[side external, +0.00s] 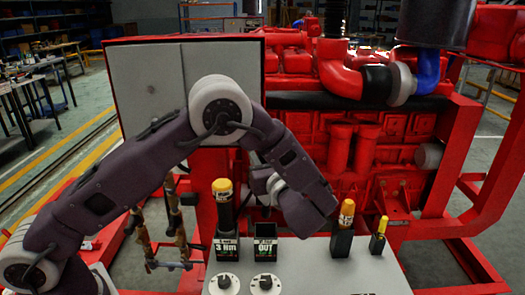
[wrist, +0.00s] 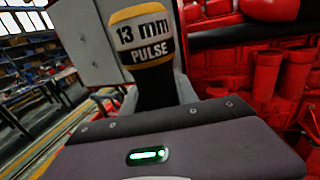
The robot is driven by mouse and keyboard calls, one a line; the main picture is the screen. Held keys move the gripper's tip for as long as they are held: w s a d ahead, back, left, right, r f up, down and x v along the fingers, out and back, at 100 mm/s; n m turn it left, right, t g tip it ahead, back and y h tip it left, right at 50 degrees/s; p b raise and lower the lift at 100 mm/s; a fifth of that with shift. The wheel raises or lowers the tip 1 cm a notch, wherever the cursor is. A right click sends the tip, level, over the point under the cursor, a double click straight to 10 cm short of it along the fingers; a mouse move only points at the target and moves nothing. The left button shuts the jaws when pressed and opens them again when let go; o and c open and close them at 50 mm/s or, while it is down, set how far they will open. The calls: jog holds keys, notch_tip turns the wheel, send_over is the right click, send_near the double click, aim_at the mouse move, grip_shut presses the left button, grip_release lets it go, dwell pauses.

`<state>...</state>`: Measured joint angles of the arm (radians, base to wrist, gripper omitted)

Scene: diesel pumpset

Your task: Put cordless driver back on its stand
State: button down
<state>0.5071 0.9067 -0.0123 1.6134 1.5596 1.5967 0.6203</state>
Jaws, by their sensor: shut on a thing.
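The cordless driver (wrist: 150,60) has a black body and a yellow-edged head band reading "13 mm PULSE"; it fills the top middle of the wrist view. In the side view the driver (side external: 225,210) is upright, directly over the black holder marked "3 Nm" (side external: 226,250). Whether its foot is fully seated there I cannot tell. My gripper (side external: 250,182) comes in from the right at the driver's upper body, partly hidden by my arm. It is shut on the driver; grey finger parts show behind it in the wrist view.
A black holder marked "OUT" (side external: 265,250) stands just right, its top empty. Two black, yellow-topped tools (side external: 343,238) (side external: 378,243) stand farther right on the grey table (side external: 330,275). Two round dials (side external: 224,285) sit in front. The red engine (side external: 375,150) rises behind.

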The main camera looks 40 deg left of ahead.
aim_at(267, 213)
notch_tip(267, 213, down, 13)
jog(key=shift+r, duration=0.1)
dwell(0.7)
jog(key=shift+f, duration=0.95)
dwell(1.1)
jog(key=c, duration=0.9)
grip_release()
jog(key=shift+o, duration=0.2)
jog(key=v, duration=0.7)
jog(key=shift+f, duration=0.15)
